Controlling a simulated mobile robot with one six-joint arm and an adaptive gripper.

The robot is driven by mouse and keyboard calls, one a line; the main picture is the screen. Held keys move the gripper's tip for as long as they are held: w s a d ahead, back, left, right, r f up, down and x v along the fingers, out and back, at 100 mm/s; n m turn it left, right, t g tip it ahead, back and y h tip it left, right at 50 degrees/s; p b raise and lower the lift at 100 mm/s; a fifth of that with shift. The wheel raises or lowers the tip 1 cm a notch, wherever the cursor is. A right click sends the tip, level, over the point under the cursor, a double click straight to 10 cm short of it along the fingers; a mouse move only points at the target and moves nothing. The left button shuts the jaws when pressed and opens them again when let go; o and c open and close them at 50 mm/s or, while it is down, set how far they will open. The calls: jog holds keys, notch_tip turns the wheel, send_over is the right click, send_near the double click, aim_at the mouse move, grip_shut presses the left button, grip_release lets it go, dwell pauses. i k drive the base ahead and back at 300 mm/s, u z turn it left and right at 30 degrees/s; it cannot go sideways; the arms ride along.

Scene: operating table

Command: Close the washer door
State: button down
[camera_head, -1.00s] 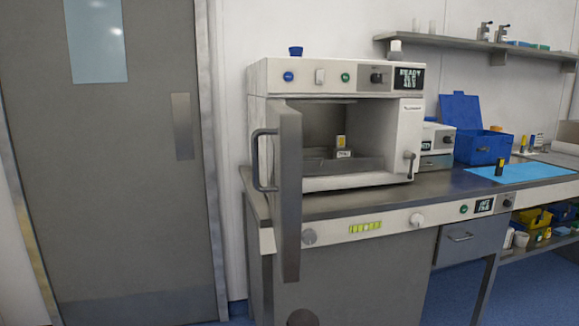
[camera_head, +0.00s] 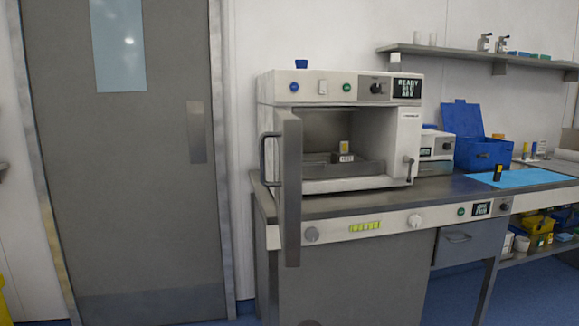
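The washer (camera_head: 338,88) is a white box with a dark open chamber, standing on a metal counter. Its grey door (camera_head: 288,190) is hinged at the left and swung wide open toward me, seen nearly edge-on. A dark bar handle (camera_head: 264,160) is on the door's left, outer side. Inside the chamber, a metal tray (camera_head: 345,170) holds a small item with a yellow part and a white label (camera_head: 344,150). The display on the washer's front (camera_head: 408,88) shows "READY". My gripper is not in view.
The metal counter (camera_head: 390,198) runs to the right, with a blue open box (camera_head: 482,152) and a blue mat (camera_head: 525,178) on it. A shelf (camera_head: 460,52) is on the wall above. A grey room door (camera_head: 140,200) is at left. Blue floor shows below.

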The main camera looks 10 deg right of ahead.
aim_at(287, 135)
jog(key=u, duration=0.1)
jog(key=i, duration=0.95)
jog(key=z, duration=0.05)
